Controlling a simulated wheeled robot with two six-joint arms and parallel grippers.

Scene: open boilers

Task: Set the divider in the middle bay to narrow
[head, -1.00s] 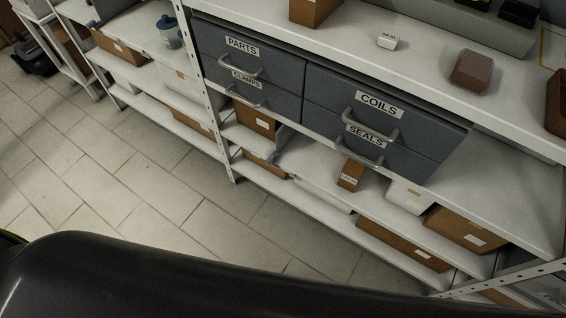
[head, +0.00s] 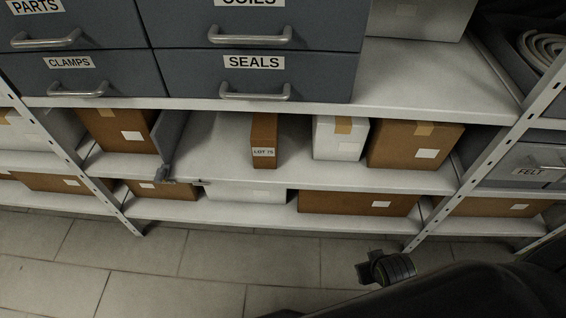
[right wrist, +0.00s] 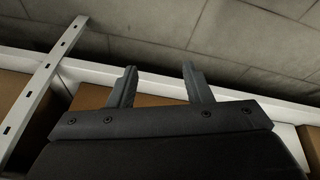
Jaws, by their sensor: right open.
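The divider (head: 165,137) is a thin grey upright panel on the shelf under the drawers in the middle bay. It stands just right of a brown box (head: 119,131), near the bay's left end. A dark grey fitting (head: 166,172) sits at its front foot on the shelf's front edge. A small dark mark (head: 201,182) shows on that edge to the right. In the right wrist view my right gripper (right wrist: 158,72) is open, with nothing between its fingers, in front of the shelving. My left gripper is not in view.
Right of the divider the shelf (head: 205,155) is bare up to a narrow brown LOT 75 box (head: 264,140). A white box (head: 340,137) and a brown box (head: 414,145) stand farther right. Perforated uprights (head: 440,200) edge the bay. Drawers (head: 255,75) hang above.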

